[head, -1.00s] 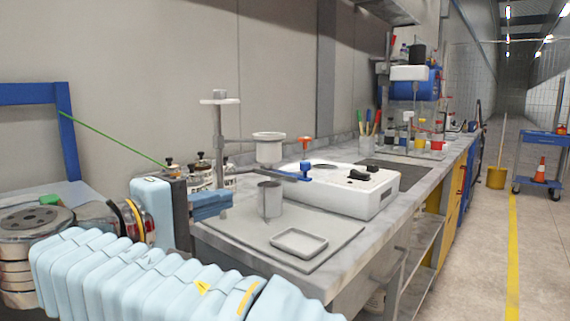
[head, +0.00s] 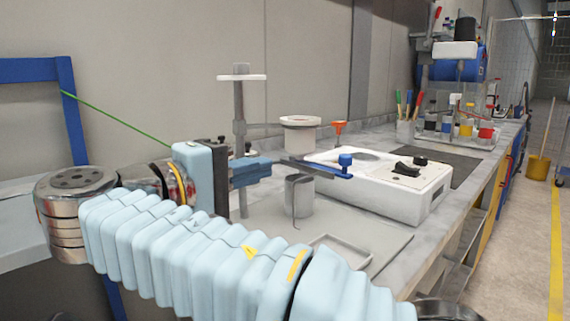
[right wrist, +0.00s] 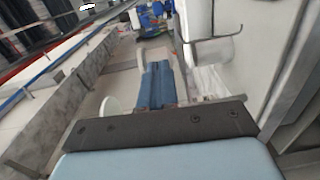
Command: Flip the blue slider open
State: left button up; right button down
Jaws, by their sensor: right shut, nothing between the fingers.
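The blue slider (head: 325,169) is a thin flat bar with a blue knob (head: 345,160) at its right end. It sits under the white funnel cup (head: 300,135), which is held on a metal stand (head: 240,150). A metal beaker (head: 299,196) stands below it. My right gripper (head: 268,165) has blue fingers, shut and empty, pointing right towards the slider's left end; they look apart from it, though depth is unclear. In the right wrist view the closed fingers (right wrist: 158,72) show in the middle; I cannot make out the slider there. My left gripper is out of view.
A white device (head: 400,200) with black knobs stands right of the slider, close to its knob end. A shallow tray (head: 341,253) lies in front of the beaker. An orange-topped item (head: 339,127) is behind. Pens and small jars stand farther back on the bench.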

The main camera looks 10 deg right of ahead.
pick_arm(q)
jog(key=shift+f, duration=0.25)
pick_arm(e)
jog(key=w+d, duration=0.5)
jog(key=d, duration=0.6)
jog(key=shift+f, duration=0.2)
jog(key=shift+d, duration=0.1)
